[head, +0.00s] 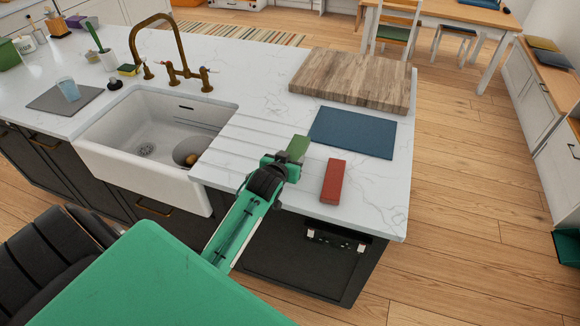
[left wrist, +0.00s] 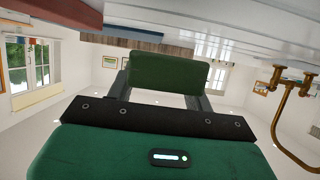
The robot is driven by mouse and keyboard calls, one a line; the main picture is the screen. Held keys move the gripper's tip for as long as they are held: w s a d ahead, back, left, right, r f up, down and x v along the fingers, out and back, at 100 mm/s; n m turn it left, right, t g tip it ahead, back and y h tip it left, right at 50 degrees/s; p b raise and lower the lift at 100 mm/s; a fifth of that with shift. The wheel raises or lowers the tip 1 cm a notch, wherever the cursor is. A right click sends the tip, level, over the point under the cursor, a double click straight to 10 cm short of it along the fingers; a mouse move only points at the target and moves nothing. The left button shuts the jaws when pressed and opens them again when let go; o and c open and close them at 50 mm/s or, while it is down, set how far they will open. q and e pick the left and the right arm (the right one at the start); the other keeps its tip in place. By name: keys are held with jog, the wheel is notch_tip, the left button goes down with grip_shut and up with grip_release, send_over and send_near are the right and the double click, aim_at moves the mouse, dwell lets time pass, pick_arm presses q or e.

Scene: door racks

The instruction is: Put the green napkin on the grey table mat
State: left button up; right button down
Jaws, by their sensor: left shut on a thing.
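The green napkin (head: 298,147), a small folded block, is in my left gripper (head: 284,161), over the worktop right of the sink. In the left wrist view the green napkin (left wrist: 165,72) sits between the two dark fingers of the left gripper (left wrist: 168,88). I cannot tell whether it touches the worktop. The grey table mat (head: 48,97) lies flat left of the sink, with a translucent blue cup (head: 69,90) standing on it. My right gripper is not in view.
A red folded napkin (head: 332,181) lies just right of my left gripper. A blue mat (head: 353,132) and a wooden board (head: 352,78) lie behind it. The white sink (head: 150,150) and brass tap (head: 165,50) are between the gripper and the grey mat.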

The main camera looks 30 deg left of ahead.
pick_arm(q)
notch_tip(320, 180, down, 4)
jog(key=shift+r+p, duration=0.1)
jog(key=shift+p, duration=0.7)
jog(key=shift+f, duration=0.25)
jog(key=shift+f, duration=0.1)
jog(key=shift+f, duration=0.1)
jog(key=o, duration=1)
jog(key=shift+c, duration=0.2)
